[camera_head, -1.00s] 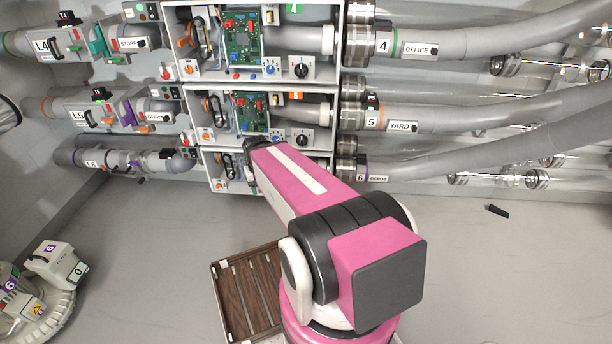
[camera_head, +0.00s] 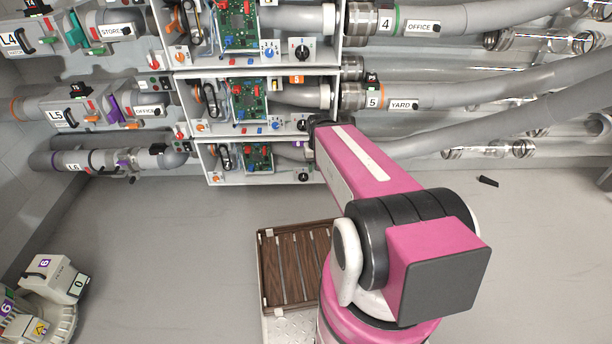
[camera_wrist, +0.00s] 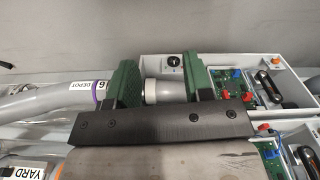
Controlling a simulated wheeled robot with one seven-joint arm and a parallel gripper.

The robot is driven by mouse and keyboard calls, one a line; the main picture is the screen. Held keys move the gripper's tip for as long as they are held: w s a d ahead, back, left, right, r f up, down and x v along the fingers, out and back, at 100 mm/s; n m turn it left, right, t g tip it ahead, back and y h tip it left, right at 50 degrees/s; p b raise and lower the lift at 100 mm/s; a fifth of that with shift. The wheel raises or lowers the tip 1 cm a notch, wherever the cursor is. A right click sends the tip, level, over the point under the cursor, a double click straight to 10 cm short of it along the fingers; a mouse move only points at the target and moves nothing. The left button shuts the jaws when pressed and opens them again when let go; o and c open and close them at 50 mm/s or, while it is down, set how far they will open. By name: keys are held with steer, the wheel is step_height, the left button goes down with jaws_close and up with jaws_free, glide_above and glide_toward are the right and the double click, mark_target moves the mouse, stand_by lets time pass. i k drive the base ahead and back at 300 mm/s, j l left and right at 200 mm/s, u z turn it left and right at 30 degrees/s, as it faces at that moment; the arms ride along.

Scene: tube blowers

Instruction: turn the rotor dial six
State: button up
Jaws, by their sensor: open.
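The black rotor dial of unit six (camera_head: 303,177) shows on the lowest unit's front panel, just left of and below my arm's end. In the wrist view the dial (camera_wrist: 174,61) is a black knob on a pale panel, with a white mark on it. My gripper (camera_wrist: 163,78) is open, its two green fingers apart with a pale tube end between them. The dial lies beyond the fingertips, between them in the picture and not visibly touched. In the head view my fingers are hidden behind my arm.
Unit six's tray (camera_head: 222,178) holds a green circuit board (camera_head: 257,158). Unit five (camera_head: 222,125) stands directly above. The DEPOT pipe (camera_wrist: 50,100) runs beside my left finger. A slatted brown pallet (camera_head: 290,265) lies on the floor, with open floor to its left.

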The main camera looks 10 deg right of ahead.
mark_target(302, 177)
steer(key=k+j+u, duration=0.25)
steer(key=k+j, duration=0.65)
steer(key=j, duration=0.1)
